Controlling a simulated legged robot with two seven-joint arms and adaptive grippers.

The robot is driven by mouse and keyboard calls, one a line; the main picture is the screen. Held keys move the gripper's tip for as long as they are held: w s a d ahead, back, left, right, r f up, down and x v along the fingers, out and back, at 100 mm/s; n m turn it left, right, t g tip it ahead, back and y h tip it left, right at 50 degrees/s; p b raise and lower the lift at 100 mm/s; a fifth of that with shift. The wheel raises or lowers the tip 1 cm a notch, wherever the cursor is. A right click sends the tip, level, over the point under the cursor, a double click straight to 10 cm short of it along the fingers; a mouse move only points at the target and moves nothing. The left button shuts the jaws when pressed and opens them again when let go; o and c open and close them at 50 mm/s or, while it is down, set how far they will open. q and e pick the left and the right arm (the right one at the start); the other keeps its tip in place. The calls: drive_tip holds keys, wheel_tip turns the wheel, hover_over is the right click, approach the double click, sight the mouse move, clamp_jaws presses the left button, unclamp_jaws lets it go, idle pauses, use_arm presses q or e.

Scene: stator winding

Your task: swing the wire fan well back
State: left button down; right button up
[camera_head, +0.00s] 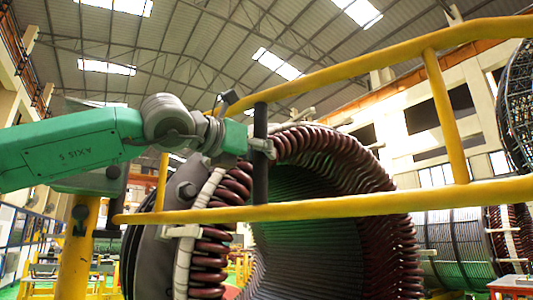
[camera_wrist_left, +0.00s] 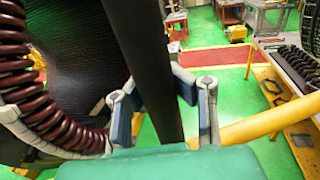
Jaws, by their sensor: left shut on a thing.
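My left gripper (camera_head: 262,147), on the green arm coming in from the left, is shut on a dark upright bar (camera_head: 260,180). The bar runs between the upper yellow rail (camera_head: 370,66) and the lower yellow rail (camera_head: 350,206). In the left wrist view, the dark bar (camera_wrist_left: 145,60) passes between the blue-padded fingers of the left gripper (camera_wrist_left: 158,103). The stator (camera_head: 320,160), with its ring of dark red coils, stands behind the rails. I cannot make out a separate wire fan. My right gripper is not in view.
A yellow post (camera_head: 445,115) joins the rails at the right. Another wound cylinder (camera_head: 460,245) stands at the far right. In the left wrist view, a workbench (camera_wrist_left: 305,145) with dark parts is at the right, and green floor (camera_wrist_left: 203,65) lies beyond the gripper.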

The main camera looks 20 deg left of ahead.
use_arm(q)
drive_tip(key=shift+w+r, duration=0.2)
drive_tip(key=shift+w, duration=0.55)
drive_tip(key=c, duration=1.8)
unclamp_jaws()
drive_tip(key=shift+w, duration=0.1)
drive_tip(key=o, duration=0.5)
drive_tip(key=shift+s, duration=0.25)
drive_tip(key=shift+o, duration=0.2)
drive_tip(key=shift+s+a+f, duration=0.15)
drive_tip(key=shift+s+a, duration=0.25)
drive_tip(key=shift+a, duration=0.2)
drive_tip(key=d+v, duration=0.1)
drive_tip(key=v, duration=1.1)
drive_tip(key=shift+s, duration=0.2)
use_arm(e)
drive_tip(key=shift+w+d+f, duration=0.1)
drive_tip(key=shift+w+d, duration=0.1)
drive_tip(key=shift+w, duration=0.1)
